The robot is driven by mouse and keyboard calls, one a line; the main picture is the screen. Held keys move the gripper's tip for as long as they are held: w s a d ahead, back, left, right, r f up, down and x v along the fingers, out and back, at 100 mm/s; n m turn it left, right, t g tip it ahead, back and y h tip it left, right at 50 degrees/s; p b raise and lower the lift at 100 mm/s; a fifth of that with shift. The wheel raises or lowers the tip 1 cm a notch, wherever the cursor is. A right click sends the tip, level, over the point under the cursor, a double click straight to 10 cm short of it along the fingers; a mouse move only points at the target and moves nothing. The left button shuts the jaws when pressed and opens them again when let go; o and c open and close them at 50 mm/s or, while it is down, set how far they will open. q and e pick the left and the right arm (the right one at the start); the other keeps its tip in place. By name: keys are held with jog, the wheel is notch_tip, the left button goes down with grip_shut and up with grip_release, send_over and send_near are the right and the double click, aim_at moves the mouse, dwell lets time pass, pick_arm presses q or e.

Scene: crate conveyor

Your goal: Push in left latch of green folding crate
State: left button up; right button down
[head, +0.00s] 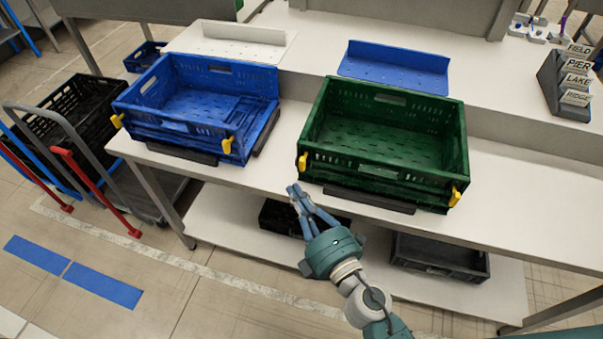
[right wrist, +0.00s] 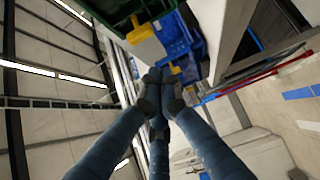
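The green folding crate (head: 382,170) stands open on the white table, its walls upright. Its yellow left latch (head: 302,161) sits at the front left corner and its yellow right latch (head: 455,196) at the front right corner. My right gripper (head: 296,190) is in front of the table edge, a little below the left latch and apart from it. Its fingers come together at the tips, with nothing seen between them. In the right wrist view, the fingertips (right wrist: 160,76) point up just below a near yellow latch (right wrist: 143,28). My left gripper is not in view.
A blue folding crate (head: 190,135) with yellow latches stands left of the green one. Dark strips (head: 368,200) lie along the table front. A blue panel (head: 393,68) is behind the green crate. Dark crates (head: 440,257) sit on the lower shelf. A cart is at left.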

aim_at(304, 159)
jog(key=shift+w+d, duration=0.3)
jog(key=shift+w, duration=0.75)
jog(key=shift+w+d, duration=0.25)
jog(key=shift+w, duration=0.8)
